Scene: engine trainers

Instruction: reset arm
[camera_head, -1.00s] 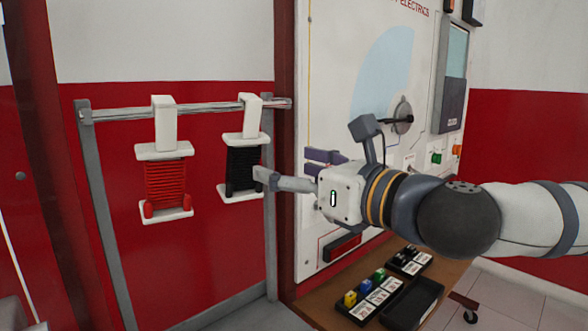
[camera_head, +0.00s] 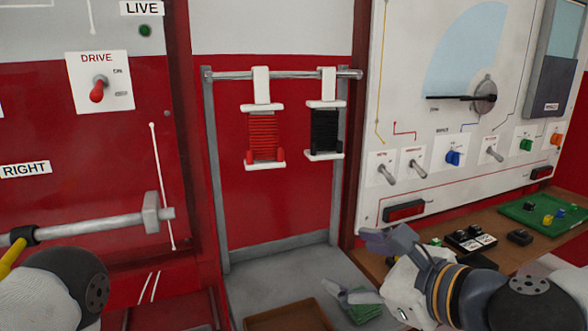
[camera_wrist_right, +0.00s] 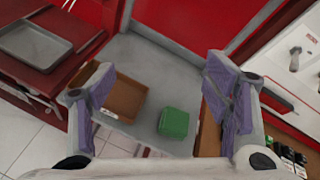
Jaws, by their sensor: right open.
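My right gripper (camera_head: 362,268) is at the lower right of the head view, in front of the white panel's lower left corner. In the right wrist view its two purple-grey fingers (camera_wrist_right: 158,90) are wide apart, with nothing between them. They point down toward a grey surface (camera_wrist_right: 153,58) with a green block (camera_wrist_right: 174,122) on it. The block also shows partly behind the gripper in the head view (camera_head: 365,314). Part of my left arm (camera_head: 60,290) shows at the lower left; its gripper is out of the picture.
A red spool (camera_head: 263,137) and a black spool (camera_head: 325,132) hang from a metal rail. A brown tray (camera_wrist_right: 128,98) lies beside the green block. The wooden bench (camera_head: 400,246) carries small parts and a green board (camera_head: 535,222).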

